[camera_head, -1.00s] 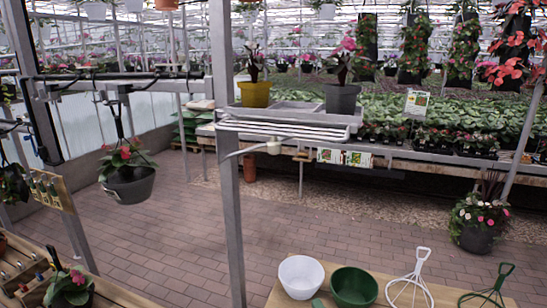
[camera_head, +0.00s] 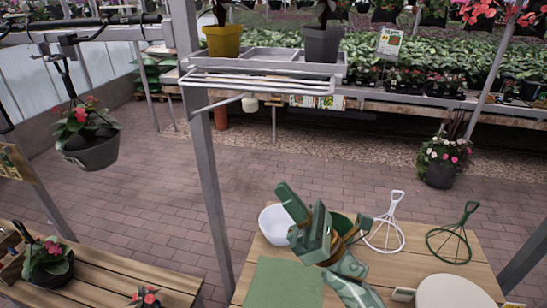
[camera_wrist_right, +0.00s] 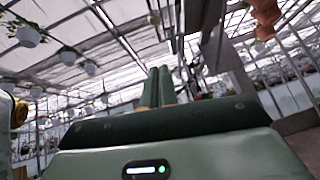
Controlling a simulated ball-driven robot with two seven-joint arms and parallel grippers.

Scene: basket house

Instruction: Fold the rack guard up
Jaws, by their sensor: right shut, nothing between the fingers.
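The rack guard (camera_head: 300,88) is a set of pale metal bars along the front of the plant shelf (camera_head: 270,56), low at its near edge. It is not raised in front of the pots. A thin rod slants from the post beneath it. My right gripper (camera_head: 290,200) is green and points upward above the wooden table, below and apart from the guard. In the right wrist view its two fingers (camera_wrist_right: 158,87) are together with nothing between them; the guard cannot be made out there. My left gripper is out of view.
A yellow pot (camera_head: 222,40) and a grey pot (camera_head: 323,43) stand on the shelf. A grey post (camera_head: 200,150) rises left of my gripper. A hanging pot (camera_head: 90,150) is farther left. White and green bowls and wire stands are on the table (camera_head: 400,265). Brick floor lies open behind.

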